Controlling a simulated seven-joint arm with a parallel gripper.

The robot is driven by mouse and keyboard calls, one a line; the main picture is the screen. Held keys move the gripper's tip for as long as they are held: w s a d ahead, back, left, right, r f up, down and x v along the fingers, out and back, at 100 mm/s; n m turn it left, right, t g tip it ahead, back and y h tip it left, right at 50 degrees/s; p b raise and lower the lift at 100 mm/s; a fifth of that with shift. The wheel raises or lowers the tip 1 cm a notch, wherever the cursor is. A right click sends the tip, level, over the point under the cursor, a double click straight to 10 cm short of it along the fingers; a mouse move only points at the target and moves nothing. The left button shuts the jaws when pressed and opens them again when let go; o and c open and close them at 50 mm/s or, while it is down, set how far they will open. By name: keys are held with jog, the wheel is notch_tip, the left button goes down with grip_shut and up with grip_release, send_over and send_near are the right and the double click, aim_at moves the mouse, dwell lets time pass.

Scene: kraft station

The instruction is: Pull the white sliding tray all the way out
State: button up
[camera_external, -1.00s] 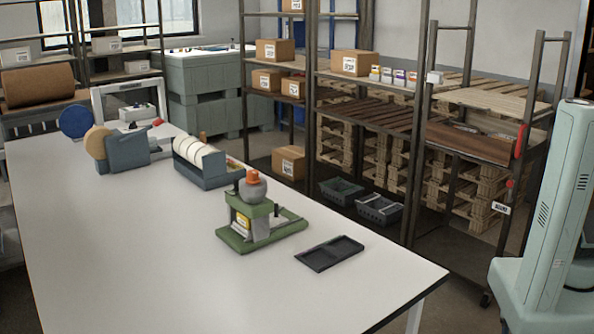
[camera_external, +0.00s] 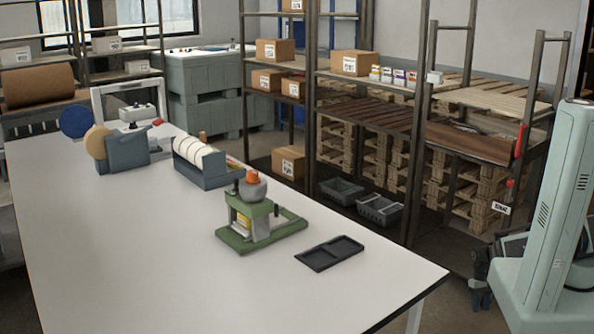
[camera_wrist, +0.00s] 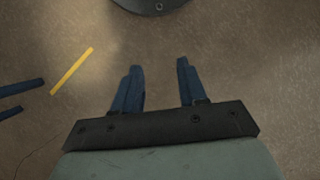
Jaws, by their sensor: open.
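A green press (camera_external: 258,225) with a grey dome and orange knob stands on the white table. A pale grey-white piece (camera_external: 262,229) sits under its upper block, beside a yellow part; I cannot tell for sure whether this is the white sliding tray. My gripper (camera_external: 481,297) hangs low at the right, beyond the table's edge and well away from the press. In the wrist view my gripper (camera_wrist: 160,85) has its two blue fingers apart, with nothing between them and only brown floor below.
A tape dispenser (camera_external: 200,160) and a grey-blue device (camera_external: 124,150) stand farther back on the table (camera_external: 120,255). The table's front left is clear. Shelving (camera_external: 370,115) stands behind.

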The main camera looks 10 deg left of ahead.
jog(key=w+a+r+n+t, duration=0.1)
jog(key=w+a+r, duration=0.25)
jog(key=a, duration=0.25)
jog(key=w+a+r+n, duration=0.1)
jog(key=w+a+r, duration=0.1)
jog(key=w+a, duration=0.35)
jog(key=a+r+n+t+y, duration=0.1)
jog(key=a+r+n, duration=0.1)
jog(key=a+r, duration=0.8)
jog(key=a+r+n+t, duration=0.15)
jog(key=a+r, duration=0.45)
jog(key=a, duration=0.7)
jog(key=a+r+n+t+y, duration=0.1)
jog(key=a+r+n, duration=0.2)
jog(key=a+r, duration=0.7)
notch_tip(320, 180, up, 37)
jog(key=n+y, duration=0.3)
jog(key=n, duration=0.4)
send_over(276, 204)
jog(key=d, duration=0.5)
jog(key=shift+y, duration=0.3)
jog(key=x, duration=1.4)
jog(key=shift+d+f, duration=0.1)
jog(key=shift+d, duration=0.1)
